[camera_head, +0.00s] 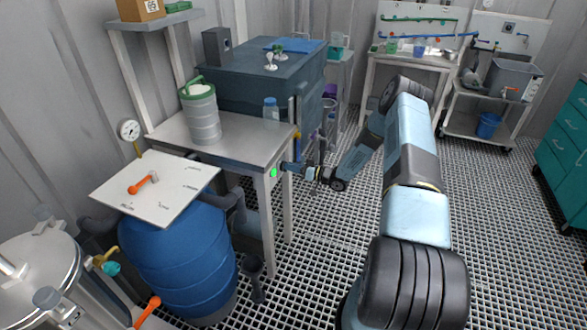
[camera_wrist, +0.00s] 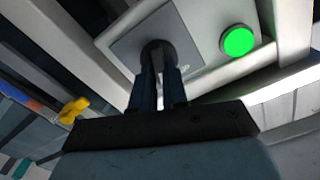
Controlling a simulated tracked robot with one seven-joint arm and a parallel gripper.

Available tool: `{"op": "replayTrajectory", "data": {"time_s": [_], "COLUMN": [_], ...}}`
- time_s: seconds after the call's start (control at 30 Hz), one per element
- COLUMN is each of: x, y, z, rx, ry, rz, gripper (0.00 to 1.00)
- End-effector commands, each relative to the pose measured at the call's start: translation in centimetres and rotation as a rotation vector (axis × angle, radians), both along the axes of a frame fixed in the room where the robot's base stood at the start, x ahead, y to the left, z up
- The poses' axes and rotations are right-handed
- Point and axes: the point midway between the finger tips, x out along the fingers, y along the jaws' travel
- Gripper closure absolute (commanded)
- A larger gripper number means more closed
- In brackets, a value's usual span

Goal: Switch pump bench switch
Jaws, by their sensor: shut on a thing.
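The pump bench switch shows in the wrist view as a dark round knob (camera_wrist: 157,47) on a grey square plate (camera_wrist: 185,35). A round green lamp (camera_wrist: 238,41) glows on the panel beside it. In the head view the lit green lamp (camera_head: 273,173) is on the front edge of the steel bench (camera_head: 240,152). My gripper (camera_wrist: 160,72) is shut on the knob, with its two dark fingers close together. The knob's exact turn is hard to tell.
A ribbed steel canister (camera_head: 204,118) and a small blue-capped bottle (camera_head: 271,110) stand on the bench. A blue barrel (camera_head: 180,260) with a white board (camera_head: 160,200) stands at the left. A yellow handle (camera_wrist: 73,110) shows in the wrist view. The grated floor (camera_head: 310,260) between bench and arm is clear.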

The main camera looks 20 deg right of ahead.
Motion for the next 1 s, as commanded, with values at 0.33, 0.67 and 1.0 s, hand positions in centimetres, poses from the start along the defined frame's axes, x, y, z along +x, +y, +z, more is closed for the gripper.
{"op": "replayTrajectory", "data": {"time_s": [0.33, 0.67, 1.0], "x": [-0.01, 0.0, 0.02], "y": [0.33, 0.33, 0.18], "z": [-0.13, -0.11, -0.09], "rx": [0.07, 0.08, 0.08], "ry": [0.098, 0.111, 0.109], "rz": [0.005, 0.004, 0.003], "gripper": [1.0, 1.0, 0.7]}}
